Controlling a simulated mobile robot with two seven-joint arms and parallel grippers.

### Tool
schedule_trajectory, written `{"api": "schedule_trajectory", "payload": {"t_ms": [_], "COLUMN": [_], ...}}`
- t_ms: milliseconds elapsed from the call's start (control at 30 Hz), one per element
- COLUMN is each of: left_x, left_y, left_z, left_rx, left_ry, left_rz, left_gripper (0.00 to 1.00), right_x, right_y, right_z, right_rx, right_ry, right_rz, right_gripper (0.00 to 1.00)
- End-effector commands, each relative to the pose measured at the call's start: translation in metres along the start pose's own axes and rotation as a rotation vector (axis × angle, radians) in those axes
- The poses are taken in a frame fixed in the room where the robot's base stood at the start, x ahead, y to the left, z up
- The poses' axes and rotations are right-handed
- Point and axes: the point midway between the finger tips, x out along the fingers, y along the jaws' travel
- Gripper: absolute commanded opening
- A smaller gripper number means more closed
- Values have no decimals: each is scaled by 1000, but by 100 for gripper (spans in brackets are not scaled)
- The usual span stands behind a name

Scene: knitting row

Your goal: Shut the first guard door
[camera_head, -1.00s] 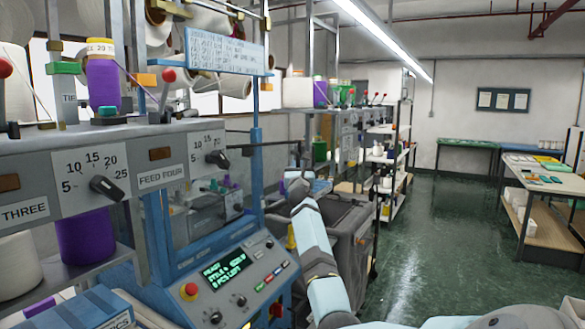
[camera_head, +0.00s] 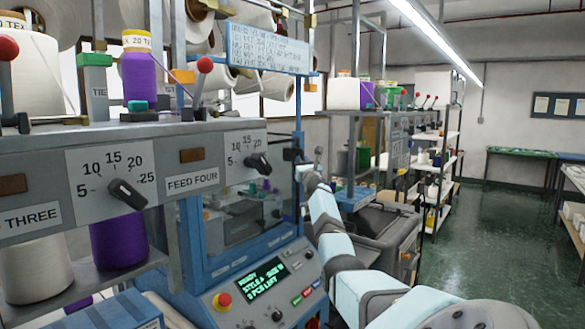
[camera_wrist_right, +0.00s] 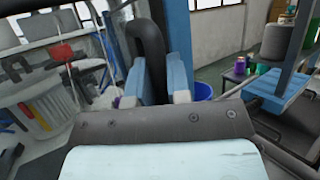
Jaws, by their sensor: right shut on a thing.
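The first guard door (camera_head: 222,232) is a clear panel in a blue frame on the front of the near knitting machine, left of centre in the head view. It looks close to the machine front; I cannot tell whether it is flush. My right gripper (camera_head: 296,158) is at the door's right side, beside the blue upright. In the right wrist view, its two blue fingers (camera_wrist_right: 158,78) are shut on a dark curved handle (camera_wrist_right: 148,42). The fingers partly hide the handle's lower part. My left gripper is not in view.
The control panel (camera_head: 265,285) with a green display sits below the door. Feed dials and a purple yarn cone (camera_head: 118,240) stand at left. A grey bin (camera_head: 380,240) stands behind my right arm. The green floor (camera_head: 490,240) at right is open.

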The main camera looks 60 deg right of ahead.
Motion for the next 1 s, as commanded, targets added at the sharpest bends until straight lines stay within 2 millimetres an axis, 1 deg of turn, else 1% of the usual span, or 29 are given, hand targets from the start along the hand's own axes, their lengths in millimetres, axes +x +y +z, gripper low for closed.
{"api": "schedule_trajectory", "payload": {"t_ms": [33,133,533,567,600,633,667,1000], "left_x": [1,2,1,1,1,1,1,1], "left_y": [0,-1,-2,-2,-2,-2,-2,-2], "left_z": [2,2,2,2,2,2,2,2], "left_rx": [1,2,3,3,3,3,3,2], "left_ry": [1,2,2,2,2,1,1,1], "left_rz": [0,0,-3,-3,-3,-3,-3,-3], "left_gripper": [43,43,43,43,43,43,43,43], "right_x": [0,1,2,2,2,2,2,-1], "right_y": [-5,-8,-9,-9,-9,-9,-9,-7], "right_z": [-1,-1,3,3,3,3,2,-2], "right_rx": [4,2,1,1,0,0,-1,-6], "right_ry": [0,0,-4,-4,-4,-4,-3,3], "right_rz": [-8,-12,-14,-14,-13,-13,-13,-9], "right_gripper": [0,0,0,22,31,38,42,42]}}
